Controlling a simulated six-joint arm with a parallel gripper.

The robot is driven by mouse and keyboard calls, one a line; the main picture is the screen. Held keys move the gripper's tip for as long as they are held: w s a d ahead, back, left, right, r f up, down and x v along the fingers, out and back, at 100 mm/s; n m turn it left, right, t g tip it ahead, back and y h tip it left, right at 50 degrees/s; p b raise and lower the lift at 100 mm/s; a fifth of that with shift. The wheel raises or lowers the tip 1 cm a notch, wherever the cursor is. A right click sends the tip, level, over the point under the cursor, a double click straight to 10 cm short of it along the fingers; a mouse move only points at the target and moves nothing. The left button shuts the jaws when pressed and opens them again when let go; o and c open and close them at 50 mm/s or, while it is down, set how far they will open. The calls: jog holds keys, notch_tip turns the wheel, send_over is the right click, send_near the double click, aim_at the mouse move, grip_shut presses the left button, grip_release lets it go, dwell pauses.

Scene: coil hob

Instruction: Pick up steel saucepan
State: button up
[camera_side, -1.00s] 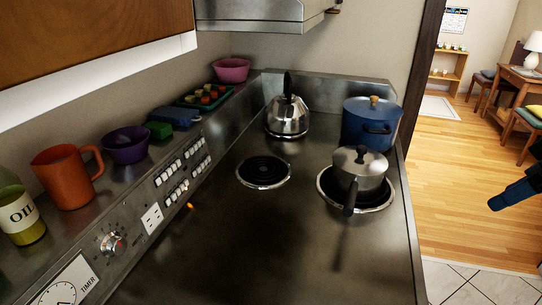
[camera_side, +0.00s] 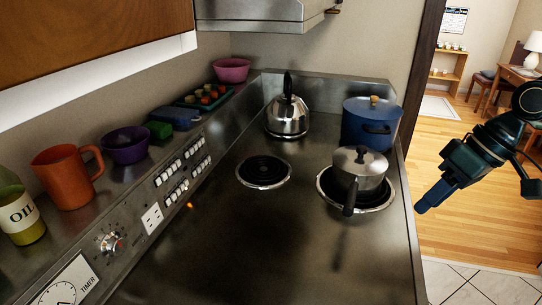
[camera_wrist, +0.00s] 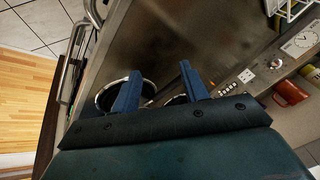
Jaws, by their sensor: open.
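The steel saucepan (camera_side: 359,170) sits lidded on the front right coil burner in the side view. Its lid has a black knob, and its dark handle (camera_side: 349,198) points toward the camera. My gripper (camera_side: 422,208) is off the hob's right edge, to the right of the saucepan and apart from it, with its blue fingers pointing down and left. In the wrist view my gripper (camera_wrist: 160,85) is open, with two blue fingers apart and nothing between them. The saucepan cannot be made out in the wrist view.
A blue pot (camera_side: 366,128) stands just behind the saucepan, and a steel kettle (camera_side: 287,117) stands at the back. An empty coil burner (camera_side: 264,171) lies to the left. The control ledge holds an orange mug (camera_side: 66,176) and bowls. The hob's front is clear.

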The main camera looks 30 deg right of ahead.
aim_at(354, 186)
jog(key=w+f+m+y, duration=0.2)
jog(key=w+y, duration=0.1)
jog(key=w+f+m+t+y, duration=0.1)
jog(key=w+f+m+y, duration=0.1)
jog(key=w+f+y, duration=0.1)
jog(key=w+f+m+y, duration=0.2)
jog(key=w+f+y, duration=0.1)
jog(key=w+y, duration=0.1)
jog(key=shift+w+a+t+y, duration=0.3)
jog(key=shift+w+t+y, duration=0.1)
jog(key=shift+w, duration=0.25)
jog(key=shift+w+d+f+m+t+y, duration=0.25)
jog(key=shift+w+d+m+t+y, duration=0.2)
jog(key=shift+d+m+t, duration=0.3)
jog(key=shift+w+a, duration=0.1)
jog(key=shift+a, duration=0.1)
jog(key=shift+x, duration=1.2)
jog(key=shift+a, duration=0.1)
jog(key=shift+x, duration=2.4)
jog(key=shift+f, duration=0.1)
